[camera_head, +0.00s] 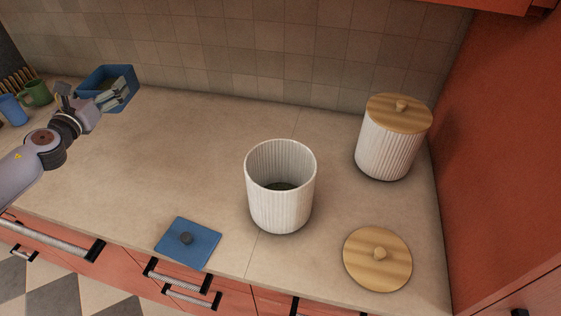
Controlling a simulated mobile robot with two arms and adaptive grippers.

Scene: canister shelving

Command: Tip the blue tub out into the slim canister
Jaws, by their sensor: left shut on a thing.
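The blue tub (128,96) is at the upper left, near the back wall. It is open at the top, with something dark inside. My left gripper (117,97) is shut on its near side. I cannot tell whether the tub rests on the counter or is just above it. A white ribbed canister (280,208) stands upright and open mid-counter, with a little dark stuff at its bottom. A second white ribbed canister (386,150) stands behind it to the right under a wooden lid (398,116). My right gripper is out of view.
A blue lid (188,243) lies at the front edge, left of the open canister. A round wooden lid (377,260) lies at the front right. A green mug (38,93) and a blue mug (12,110) stand far left. The counter (185,165) between tub and open canister is clear.

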